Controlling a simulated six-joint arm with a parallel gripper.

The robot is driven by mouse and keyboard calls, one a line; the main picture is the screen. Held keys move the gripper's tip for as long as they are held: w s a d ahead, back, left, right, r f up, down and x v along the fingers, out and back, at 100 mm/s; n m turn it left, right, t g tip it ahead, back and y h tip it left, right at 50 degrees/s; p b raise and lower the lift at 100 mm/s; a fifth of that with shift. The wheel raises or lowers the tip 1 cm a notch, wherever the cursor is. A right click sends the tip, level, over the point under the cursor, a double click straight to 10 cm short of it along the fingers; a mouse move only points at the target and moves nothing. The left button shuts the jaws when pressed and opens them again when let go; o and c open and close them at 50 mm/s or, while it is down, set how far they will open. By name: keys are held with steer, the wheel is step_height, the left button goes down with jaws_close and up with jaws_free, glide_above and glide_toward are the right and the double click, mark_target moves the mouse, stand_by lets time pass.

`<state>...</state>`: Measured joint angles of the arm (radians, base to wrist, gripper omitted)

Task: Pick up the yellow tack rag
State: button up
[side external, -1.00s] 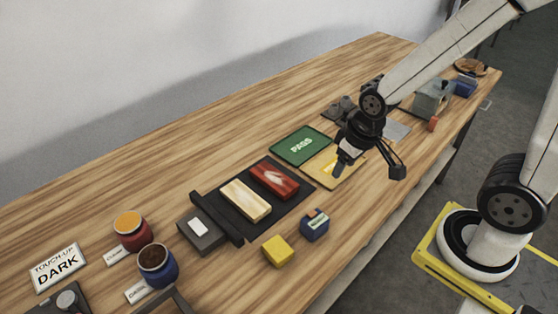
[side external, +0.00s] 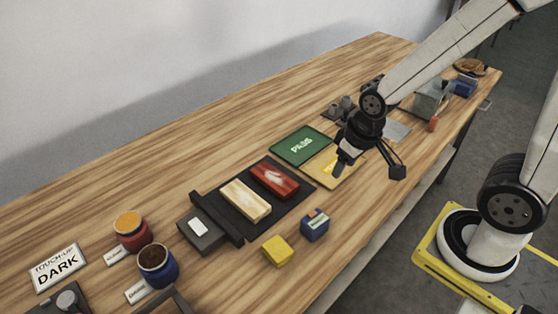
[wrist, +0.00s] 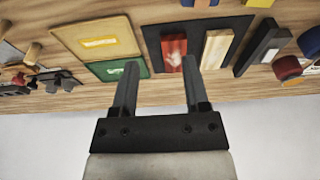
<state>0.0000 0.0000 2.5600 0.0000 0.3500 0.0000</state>
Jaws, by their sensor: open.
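The yellow tack rag (side external: 277,251) is a small yellow block on the wooden table, near its front edge. In the wrist view a yellow thing at the top edge (wrist: 260,3) appears to be the rag, partly cut off. My gripper (side external: 370,170) is open and empty, above the table by the yellow card, well to the right of and behind the rag. In the wrist view its two fingers (wrist: 158,65) stand wide apart with nothing between them.
A blue box (side external: 315,225) stands close beside the rag. A black mat (side external: 262,219) holds a red block and a pale wood block. A dark grey box (side external: 201,233), paint jars (side external: 156,265) and a green PASS card (side external: 301,146) are around. Bare table lies in front of the rag.

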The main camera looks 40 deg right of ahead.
steer(key=o, duration=0.6)
steer(key=shift+c, duration=0.2)
steer(key=n+g, duration=0.3)
steer(key=n, duration=1.4)
glide_above(273, 250)
step_height(273, 250, down, 9)
steer(key=shift+r, duration=0.1)
steer(key=shift+f, duration=1.25)
